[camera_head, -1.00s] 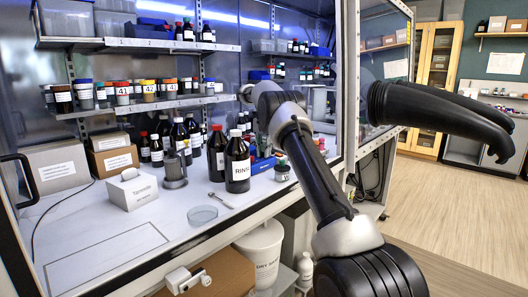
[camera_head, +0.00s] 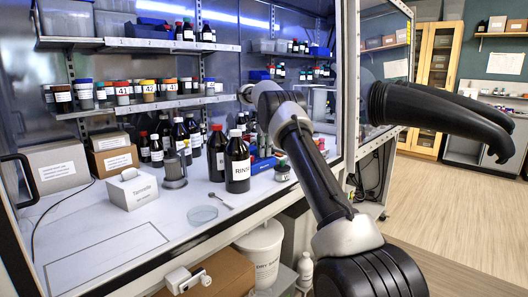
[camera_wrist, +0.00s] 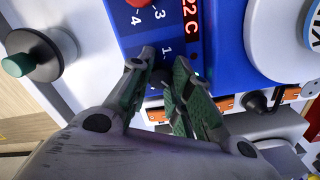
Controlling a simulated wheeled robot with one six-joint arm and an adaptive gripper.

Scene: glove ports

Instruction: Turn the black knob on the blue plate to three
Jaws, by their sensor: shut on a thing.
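The blue plate (camera_wrist: 222,30) fills the upper middle of the wrist view, with a red lit display reading "22 C" on it. White dial marks 4, 3 and 1 show on its face. My gripper (camera_wrist: 161,68) is at the plate, its two fingers closed around the small black knob (camera_wrist: 157,76) near the mark 1. The fingers hide most of the knob, so I cannot tell where it points. A red round part (camera_wrist: 136,3) of the plate shows at the top edge. In the head view my arm reaches into the cabinet, and the gripper is hidden.
In the head view, dark bottles (camera_head: 237,165), a tissue box (camera_head: 132,190) and a glass dish (camera_head: 202,215) stand on the white worktop (camera_head: 110,235).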

